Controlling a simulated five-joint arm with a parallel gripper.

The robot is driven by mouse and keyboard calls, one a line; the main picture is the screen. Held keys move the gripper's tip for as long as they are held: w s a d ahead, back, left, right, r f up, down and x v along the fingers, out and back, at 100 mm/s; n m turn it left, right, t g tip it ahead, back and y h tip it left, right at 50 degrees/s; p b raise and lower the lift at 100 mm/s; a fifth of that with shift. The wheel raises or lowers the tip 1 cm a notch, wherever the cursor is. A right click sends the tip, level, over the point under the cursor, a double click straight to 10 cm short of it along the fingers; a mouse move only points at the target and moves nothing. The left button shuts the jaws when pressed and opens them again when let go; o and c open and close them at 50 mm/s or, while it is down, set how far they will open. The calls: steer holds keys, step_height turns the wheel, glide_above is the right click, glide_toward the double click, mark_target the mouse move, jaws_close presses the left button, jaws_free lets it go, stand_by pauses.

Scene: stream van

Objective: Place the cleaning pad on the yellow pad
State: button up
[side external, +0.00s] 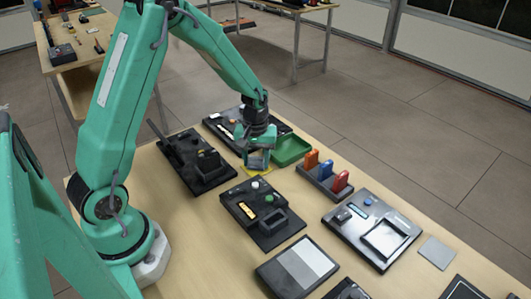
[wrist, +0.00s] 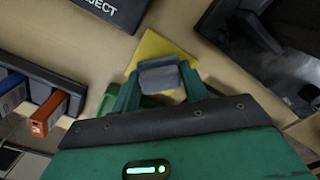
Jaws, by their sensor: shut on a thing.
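My gripper (side external: 258,159) is low over the table and points down. In the wrist view its two green fingers (wrist: 159,76) are shut on a grey-blue cleaning pad (wrist: 160,79), a small block between the fingertips. The yellow pad (wrist: 151,47) is a flat square on the table, and the cleaning pad covers part of it from above. In the side view the yellow pad (side external: 258,174) shows as a thin strip beneath my gripper. I cannot tell whether the cleaning pad touches it.
A green tray (side external: 291,149) sits just right of my gripper. A rack with orange, blue and red pieces (side external: 325,181) stands farther right. Dark panels (side external: 262,212) lie in front, left (side external: 196,160) and behind. Bare wood lies between them.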

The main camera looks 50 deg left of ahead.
mark_target(256, 158)
steer(key=shift+f, duration=0.1)
steer(key=o, duration=0.9)
step_height(256, 158, up, 12)
steer(key=shift+r, duration=0.15)
stand_by(0.5)
steer(key=shift+s+r, duration=0.1)
stand_by(0.4)
